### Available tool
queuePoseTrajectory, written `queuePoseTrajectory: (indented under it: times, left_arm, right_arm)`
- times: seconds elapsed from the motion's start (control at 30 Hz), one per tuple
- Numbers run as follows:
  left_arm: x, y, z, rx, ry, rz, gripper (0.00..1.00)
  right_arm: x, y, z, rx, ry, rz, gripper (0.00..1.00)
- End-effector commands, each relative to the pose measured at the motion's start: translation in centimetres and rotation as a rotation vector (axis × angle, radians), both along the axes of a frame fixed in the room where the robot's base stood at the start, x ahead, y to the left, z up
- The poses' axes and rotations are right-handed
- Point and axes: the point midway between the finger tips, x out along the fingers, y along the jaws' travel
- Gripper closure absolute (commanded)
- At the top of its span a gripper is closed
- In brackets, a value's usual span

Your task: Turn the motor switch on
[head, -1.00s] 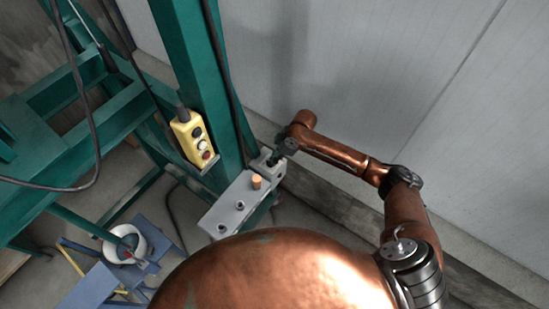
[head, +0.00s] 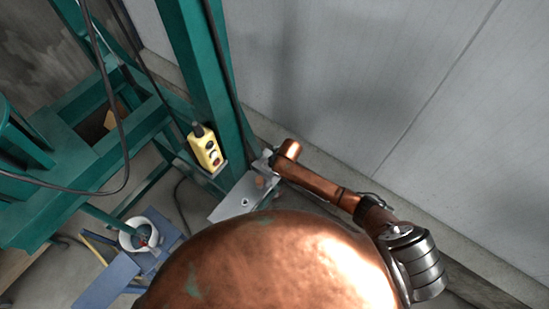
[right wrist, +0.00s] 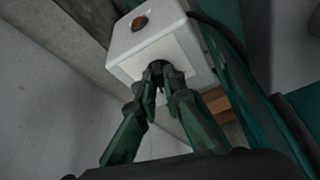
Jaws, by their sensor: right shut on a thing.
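A light grey control box (head: 232,203) stands at the foot of a green post in the head view, partly hidden by my copper body. In the right wrist view, the box (right wrist: 150,48) shows a pale front plate, a round orange-brown button (right wrist: 139,23) and a small dark switch knob (right wrist: 157,68). My right gripper (right wrist: 162,88) has its green fingers closed together at this knob; their tips hide part of it. In the head view, my right gripper (head: 267,162) is at the box's far end, mostly hidden. My left gripper is not in view.
A grey wall (head: 400,100) rises behind my right arm. A white bowl (head: 147,232) sits on a blue stand at lower left. A dark cable loops across the green frame.

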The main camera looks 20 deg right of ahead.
Motion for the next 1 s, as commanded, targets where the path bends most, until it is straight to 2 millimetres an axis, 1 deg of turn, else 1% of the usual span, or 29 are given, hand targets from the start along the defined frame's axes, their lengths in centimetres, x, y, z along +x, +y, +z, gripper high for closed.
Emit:
queuePoseTrajectory:
  times: [0.03,0.1,0.4,0.63,1.0]
  left_arm:
    - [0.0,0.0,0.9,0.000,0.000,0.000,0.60]
    - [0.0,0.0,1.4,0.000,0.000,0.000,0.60]
    - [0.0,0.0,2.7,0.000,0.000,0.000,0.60]
    - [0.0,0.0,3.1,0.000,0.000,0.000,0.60]
    - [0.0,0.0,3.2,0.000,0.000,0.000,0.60]
  right_arm:
    - [0.0,0.2,0.4,0.003,0.000,-0.039,1.00]
    - [-0.1,0.3,0.4,0.003,0.001,-0.092,1.00]
    - [0.0,0.5,0.2,0.001,-0.001,-0.264,1.00]
    - [0.0,0.5,0.1,0.001,-0.001,-0.321,1.00]
    - [0.1,0.5,0.1,0.001,-0.004,-0.335,1.00]
